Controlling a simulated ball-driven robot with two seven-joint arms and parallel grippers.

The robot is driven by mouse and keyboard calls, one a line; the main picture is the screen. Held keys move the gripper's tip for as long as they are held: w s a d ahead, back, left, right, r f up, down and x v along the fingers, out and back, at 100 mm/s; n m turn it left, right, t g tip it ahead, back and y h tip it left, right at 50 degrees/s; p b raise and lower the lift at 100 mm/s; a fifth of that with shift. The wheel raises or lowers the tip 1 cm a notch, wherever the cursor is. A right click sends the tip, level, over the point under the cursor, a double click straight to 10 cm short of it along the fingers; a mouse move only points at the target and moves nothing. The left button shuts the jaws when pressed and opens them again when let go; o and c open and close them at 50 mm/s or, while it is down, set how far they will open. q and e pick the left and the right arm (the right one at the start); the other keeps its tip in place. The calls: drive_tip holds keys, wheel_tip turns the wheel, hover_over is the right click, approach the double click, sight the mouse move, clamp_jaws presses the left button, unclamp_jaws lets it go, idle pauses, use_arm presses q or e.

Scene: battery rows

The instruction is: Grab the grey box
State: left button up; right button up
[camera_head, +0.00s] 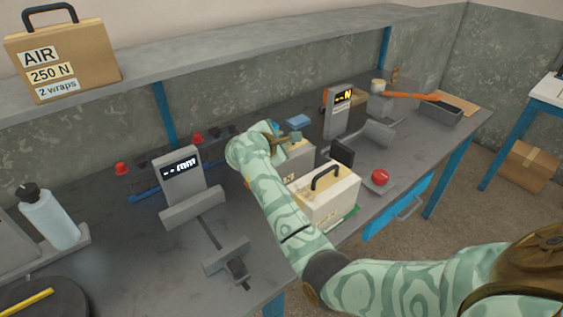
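A grey box (299,157) stands on the bench near the middle of the view, behind a cream box. My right arm crosses in front of its left side and hides part of it. A pale label with dark lettering shows low on it, partly covered. My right gripper (288,138) is at the top of the grey box. Its fingers are small and partly hidden, so I cannot tell whether they are open or shut, or whether they touch the box. My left gripper is not in view.
The cream box (328,200) with a black handle stands close in front. A display gauge (184,176) is left and another (338,112) behind right. A red button (380,177) is near the front edge. A dark grey tray (441,112) lies far right. A tan case (62,55) sits on the shelf.

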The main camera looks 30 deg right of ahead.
drive_tip(key=x, duration=0.2)
drive_tip(key=shift+w+d+f, duration=0.15)
drive_tip(key=shift+w+f, duration=0.1)
drive_tip(key=shift+w, duration=0.05)
drive_tip(key=shift+s+r, duration=0.2)
drive_tip(key=shift+s, duration=0.05)
clamp_jaws()
drive_tip(key=shift+f, duration=0.25)
idle(0.5)
drive_tip(key=shift+r, duration=0.2)
